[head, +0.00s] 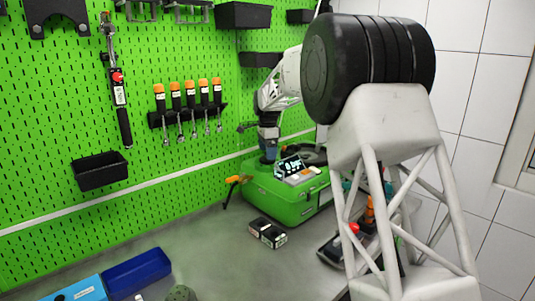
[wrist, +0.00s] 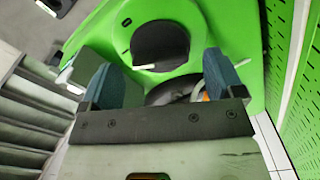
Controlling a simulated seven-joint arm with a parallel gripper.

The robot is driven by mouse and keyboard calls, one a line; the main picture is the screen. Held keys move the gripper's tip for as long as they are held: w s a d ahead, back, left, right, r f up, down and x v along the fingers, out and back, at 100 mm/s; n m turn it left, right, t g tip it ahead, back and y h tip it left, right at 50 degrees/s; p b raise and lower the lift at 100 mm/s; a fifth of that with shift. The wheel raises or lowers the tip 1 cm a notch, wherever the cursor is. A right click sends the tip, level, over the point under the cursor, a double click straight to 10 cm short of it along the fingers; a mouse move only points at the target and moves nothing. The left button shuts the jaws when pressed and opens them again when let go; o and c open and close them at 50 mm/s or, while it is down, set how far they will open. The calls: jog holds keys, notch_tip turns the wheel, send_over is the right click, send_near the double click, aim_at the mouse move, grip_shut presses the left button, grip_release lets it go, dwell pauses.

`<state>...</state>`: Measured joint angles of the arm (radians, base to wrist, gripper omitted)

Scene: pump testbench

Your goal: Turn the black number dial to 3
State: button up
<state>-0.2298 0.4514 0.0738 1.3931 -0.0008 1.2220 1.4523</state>
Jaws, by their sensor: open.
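The green pump testbench (head: 288,203) stands on the table by the pegboard, with a lit display (head: 290,165) on top. In the wrist view, a black round part (wrist: 160,45) with a white bar at its lower edge sits in the green housing (wrist: 205,20). In the head view my gripper (head: 268,150) is over the bench's left end.
A small black box (head: 267,232) lies in front of the bench, with an orange-handled tool (head: 236,182) at its left. Blue bins (head: 138,273) stand at the front left. The green pegboard (head: 60,150) rises close behind. The table between is mostly clear.

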jog(key=shift+f, duration=0.65)
jog(key=c, duration=0.9)
